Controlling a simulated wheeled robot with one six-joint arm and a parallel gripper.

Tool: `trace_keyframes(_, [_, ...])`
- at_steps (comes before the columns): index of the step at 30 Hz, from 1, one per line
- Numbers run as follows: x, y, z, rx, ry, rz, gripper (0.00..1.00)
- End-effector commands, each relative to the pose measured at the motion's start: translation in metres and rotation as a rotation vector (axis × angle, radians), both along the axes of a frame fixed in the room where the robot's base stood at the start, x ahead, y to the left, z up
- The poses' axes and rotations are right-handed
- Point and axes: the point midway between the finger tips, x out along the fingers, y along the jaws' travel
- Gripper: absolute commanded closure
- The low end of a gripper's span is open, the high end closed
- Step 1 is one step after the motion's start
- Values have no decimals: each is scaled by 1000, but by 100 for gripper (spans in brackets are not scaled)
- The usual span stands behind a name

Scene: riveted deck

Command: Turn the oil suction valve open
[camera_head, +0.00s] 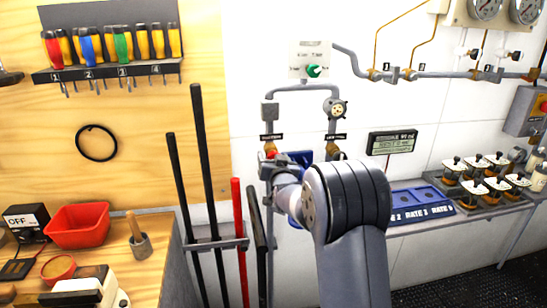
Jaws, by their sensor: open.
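Two pipe legs come down the white wall, each with a small dark label too small to read. Below the left label is a valve with a red part (270,154). Below the right label is a brass-coloured valve (334,149), partly hidden by my arm. I cannot tell from the labels which is the oil suction valve. My gripper (284,162) is at the wall around the lower ends of these pipes, mostly hidden behind my wrist. It is open; whether it touches a valve is hidden. A blue part (303,157) shows just behind it.
A green knob (314,71) sits on a plate above the pipes. Tall black bars and a red bar (239,240) stand in a rack (217,244) close left. A blue tray (420,200) and several lidded jars are right. A workbench with a red bin (78,226) is left.

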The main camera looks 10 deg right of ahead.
Motion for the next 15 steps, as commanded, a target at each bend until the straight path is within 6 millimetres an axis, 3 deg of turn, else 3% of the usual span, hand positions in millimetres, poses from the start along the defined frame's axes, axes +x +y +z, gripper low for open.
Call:
trace_keyframes(7, [1, 0, 0, 0, 0, 0, 35])
trace_keyframes(15, [0, 0, 0, 0, 0, 0, 58])
